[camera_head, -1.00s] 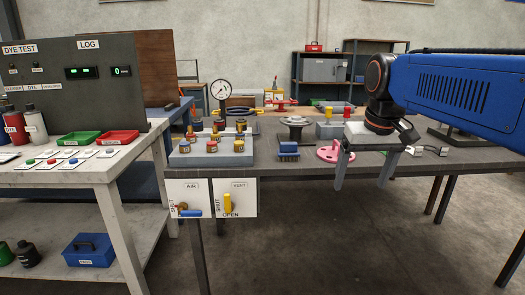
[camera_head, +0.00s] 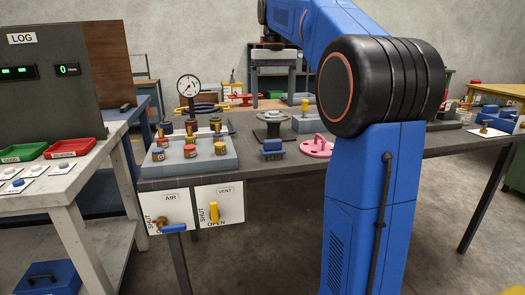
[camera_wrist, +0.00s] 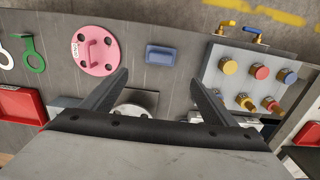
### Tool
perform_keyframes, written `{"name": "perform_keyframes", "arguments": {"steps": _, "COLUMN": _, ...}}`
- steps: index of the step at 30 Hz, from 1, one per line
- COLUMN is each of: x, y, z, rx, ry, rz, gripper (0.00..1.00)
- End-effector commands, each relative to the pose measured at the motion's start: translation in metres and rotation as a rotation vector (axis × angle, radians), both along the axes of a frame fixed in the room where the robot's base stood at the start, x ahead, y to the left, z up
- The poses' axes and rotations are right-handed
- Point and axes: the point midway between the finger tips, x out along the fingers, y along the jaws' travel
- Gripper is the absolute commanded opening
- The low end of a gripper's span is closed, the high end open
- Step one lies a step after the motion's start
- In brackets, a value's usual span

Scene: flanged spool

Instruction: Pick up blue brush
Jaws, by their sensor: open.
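The blue brush (camera_head: 272,147) sits on the dark table, close to its front edge, with its blue back up and dark bristles below. It also shows as a blue block in the wrist view (camera_wrist: 163,55), just past the fingertips and roughly centred between them. My gripper (camera_head: 273,84) points down above the table, higher than the brush in the head view; in the wrist view its two fingers (camera_wrist: 159,80) are spread with nothing between them. The brush is not touched.
A grey block with several capped fittings (camera_head: 188,157) is at the left. Valve panels hang from the table's front edge.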

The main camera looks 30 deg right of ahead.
Motion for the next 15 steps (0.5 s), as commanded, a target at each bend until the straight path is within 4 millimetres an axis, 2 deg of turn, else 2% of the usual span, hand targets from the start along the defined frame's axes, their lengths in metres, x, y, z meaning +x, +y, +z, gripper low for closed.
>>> {"name": "perform_keyframes", "arguments": {"steps": 15, "x": -0.001, "y": 0.001, "z": -0.088, "rx": 0.001, "ry": 0.002, "rz": 0.000, "gripper": 0.80}}
